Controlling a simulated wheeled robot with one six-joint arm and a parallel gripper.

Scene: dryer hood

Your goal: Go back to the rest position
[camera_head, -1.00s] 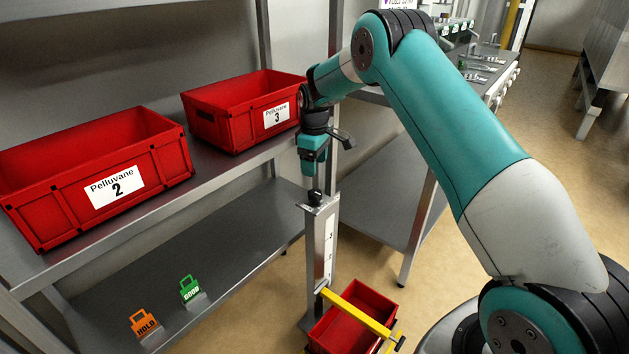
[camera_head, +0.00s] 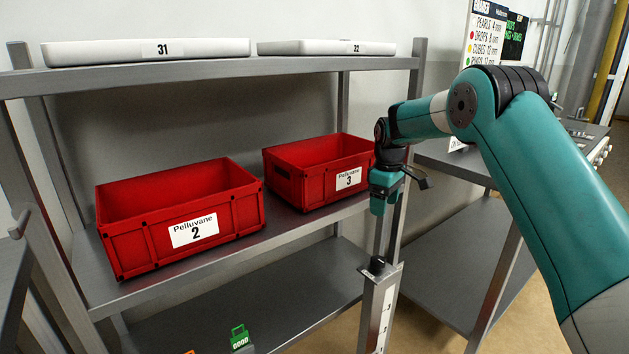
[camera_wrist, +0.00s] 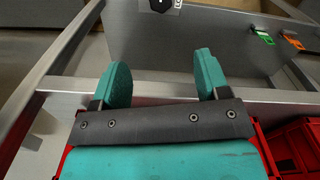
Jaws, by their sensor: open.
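My arm reaches in from the right in the head view. My gripper (camera_head: 384,207) points down beside the right end of the shelf, in front of a rack upright and just right of the red crate marked Pelluvane 3 (camera_head: 318,183). In the wrist view its two teal fingers (camera_wrist: 163,82) stand wide apart with nothing between them. The fingertips are small there, and I cannot tell the exact gap to the post.
A red crate marked Pelluvane 2 (camera_head: 140,236) stands left on the same shelf. A green GOOD tag (camera_head: 239,338) is below. A steel table (camera_head: 450,165) stands at right.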

